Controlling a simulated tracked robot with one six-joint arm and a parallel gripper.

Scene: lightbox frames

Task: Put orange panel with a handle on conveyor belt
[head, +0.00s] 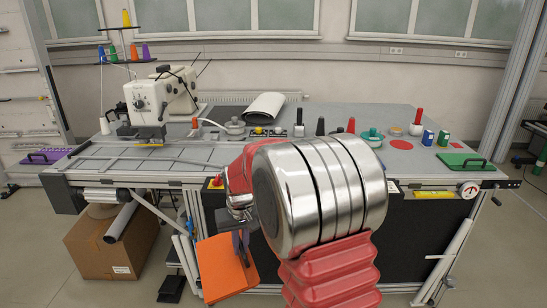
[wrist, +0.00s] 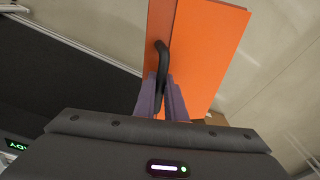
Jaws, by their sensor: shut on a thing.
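The orange panel (head: 224,270) hangs below the table's front edge in the head view, left of my arm. It fills the upper middle of the wrist view (wrist: 205,55). Its black handle (wrist: 161,62) is between the purple-grey fingers of my gripper (wrist: 163,98), which is shut on it. In the head view my gripper (head: 240,242) is partly hidden behind my arm. The panel is tilted and clear of the table. A flat grey strip with rails (head: 150,163) runs along the table's left front; I cannot tell whether it is the conveyor belt.
A sewing machine (head: 150,100) stands on the grey table (head: 300,155). A purple panel (head: 45,156) lies at its left end and a green panel (head: 465,162) at its right. A cardboard box (head: 110,250) stands on the floor at left.

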